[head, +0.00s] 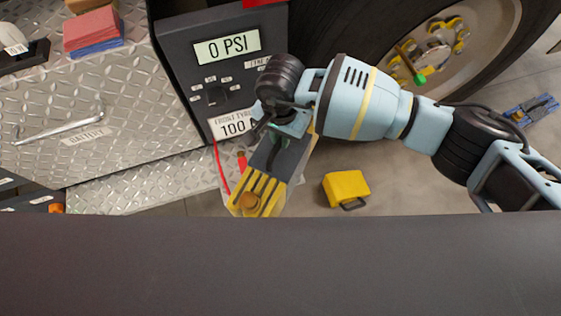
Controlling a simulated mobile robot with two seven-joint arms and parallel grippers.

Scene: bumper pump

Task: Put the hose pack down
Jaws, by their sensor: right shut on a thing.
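My right arm comes in from the right, and its gripper (280,140) points down and left in front of the panel's lower edge. The pack is tilted and appears held above the floor. The fingertips and the grip itself are mostly hidden by the wrist and the pack. My left gripper is not in view.
A black panel (178,43) reads 0 PSI. A red line (219,166) hangs below it. A yellow case (346,188) lies on the floor, with bare floor around it. A large wheel (482,58) stands behind my arm. Diamond-plate metal (130,85) with a handle fills the left.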

